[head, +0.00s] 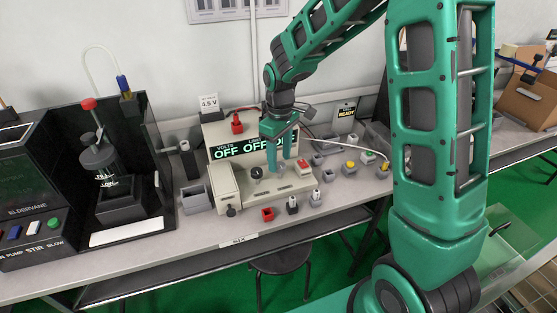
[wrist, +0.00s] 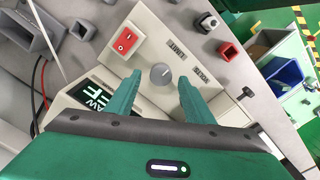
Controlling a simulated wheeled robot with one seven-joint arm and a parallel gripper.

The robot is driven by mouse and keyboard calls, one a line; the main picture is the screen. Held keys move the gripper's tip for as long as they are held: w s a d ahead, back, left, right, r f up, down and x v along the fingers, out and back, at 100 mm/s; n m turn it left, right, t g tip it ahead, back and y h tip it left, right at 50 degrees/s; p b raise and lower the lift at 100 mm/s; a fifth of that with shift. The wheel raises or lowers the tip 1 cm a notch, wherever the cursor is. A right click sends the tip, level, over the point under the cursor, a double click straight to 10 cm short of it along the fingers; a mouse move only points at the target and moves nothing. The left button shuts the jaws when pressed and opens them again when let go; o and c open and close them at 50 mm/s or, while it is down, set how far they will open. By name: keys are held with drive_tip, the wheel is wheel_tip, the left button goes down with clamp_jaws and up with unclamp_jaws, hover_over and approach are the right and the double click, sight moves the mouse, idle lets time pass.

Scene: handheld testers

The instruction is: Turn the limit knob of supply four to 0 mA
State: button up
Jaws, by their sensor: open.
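The supply (head: 245,140) is a beige box on the bench with a dark display reading "VOLTS" and "OFF" several times. In the wrist view, a grey round knob (wrist: 160,73) with a pale pointer mark sits on its sloping panel, near small labels, one seeming to read "LIMIT". My gripper (head: 280,160) is over the panel. In the wrist view, its green fingers (wrist: 159,82) are open, one to each side of the knob in the picture, with nothing held. I cannot tell whether they reach down to the knob. In the head view, my fingers partly cover the panel there.
A red rocker switch (wrist: 124,40) is beside the knob. A dark knob (head: 257,172) is farther left on the panel. Small grey holders and a red block (head: 267,214) stand in front. A black stirrer enclosure (head: 158,160) is at left.

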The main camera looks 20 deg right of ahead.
sight(280, 164)
wheel_tip(280, 164, up, 10)
drive_tip(key=shift+f, duration=0.25)
drive_tip(key=shift+w, duration=0.1)
drive_tip(key=s+d+r+m, duration=0.3)
drive_tip(key=s+d+m, duration=0.3)
drive_tip(key=s+d, duration=0.65)
drive_tip(key=s+d+m, duration=0.2)
drive_tip(key=s+m, duration=0.1)
drive_tip(key=s, duration=0.6)
drive_tip(key=s+d+f+m, duration=0.1)
drive_tip(key=s+m, duration=0.3)
drive_tip(key=s, duration=0.6)
drive_tip(key=shift+s+d+f, duration=0.2)
drive_tip(key=shift+d+f, duration=0.1)
drive_tip(key=shift+d, duration=0.6)
